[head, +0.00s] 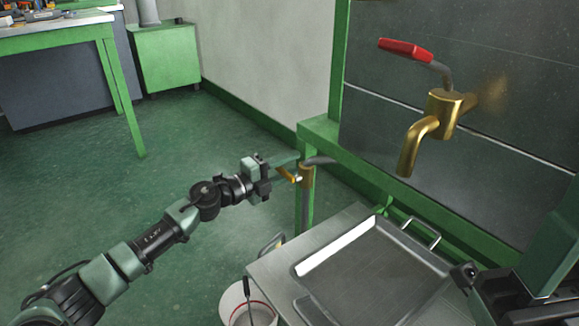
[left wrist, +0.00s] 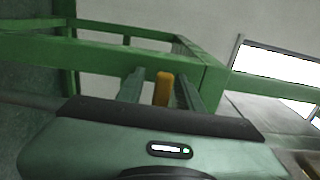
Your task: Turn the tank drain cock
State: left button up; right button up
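My left gripper (head: 284,165) is at this yellow piece. In the left wrist view a yellow-orange bar (left wrist: 163,88) stands between the two fingers, with gaps on both sides, so the gripper looks open around or just short of it. A larger brass tap (head: 440,112) with a red handle (head: 405,49) sits on the dark tank wall, apart from the gripper.
A metal tray (head: 350,240) lies on a grey top beside the green frame. A white bucket (head: 233,301) stands in front of it. A green bench (head: 65,42) and cabinet (head: 165,57) stand at the back left. The floor between is clear.

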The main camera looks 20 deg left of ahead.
pick_arm(q)
grip_shut()
dwell(1.3)
